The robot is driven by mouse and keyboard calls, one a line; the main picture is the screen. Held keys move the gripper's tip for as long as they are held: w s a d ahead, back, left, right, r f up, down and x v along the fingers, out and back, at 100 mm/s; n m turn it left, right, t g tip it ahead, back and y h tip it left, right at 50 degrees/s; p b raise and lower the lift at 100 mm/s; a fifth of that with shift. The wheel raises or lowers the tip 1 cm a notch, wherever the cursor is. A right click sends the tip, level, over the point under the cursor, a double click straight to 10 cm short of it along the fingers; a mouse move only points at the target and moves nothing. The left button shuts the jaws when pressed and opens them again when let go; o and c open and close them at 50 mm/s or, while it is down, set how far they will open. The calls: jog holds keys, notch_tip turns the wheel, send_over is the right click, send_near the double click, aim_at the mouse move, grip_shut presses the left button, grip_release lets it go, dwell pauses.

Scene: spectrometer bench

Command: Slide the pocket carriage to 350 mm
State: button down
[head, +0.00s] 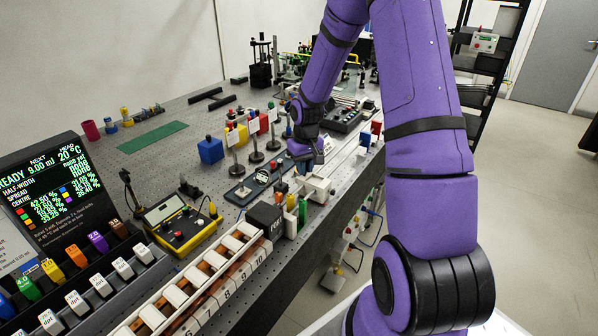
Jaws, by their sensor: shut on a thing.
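My purple arm reaches down to the middle of the bench in the head view. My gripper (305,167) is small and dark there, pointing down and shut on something. Right below it is a pale block (319,188), which looks like the pocket carriage, near the bench's right edge. The fingers and the block overlap in the picture, so the exact grip is hidden. No millimetre scale can be read, so the carriage's position along its track cannot be told.
A numbered row of white-topped slots (196,285) and a dark block (265,220) lie in front. Small green and orange pieces stand close by the gripper. A yellow meter (180,228), a screen (42,190) and posts with coloured cards (253,126) stand left. A green mat (152,137) lies farther left.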

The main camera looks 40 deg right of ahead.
jog(key=w+d, duration=0.3)
jog(key=d, duration=0.6)
jog(key=w+d, duration=0.4)
jog(key=d, duration=0.6)
jog(key=shift+d, duration=0.1)
jog(key=c, duration=1.1)
grip_release()
notch_tip(320, 180, up, 11)
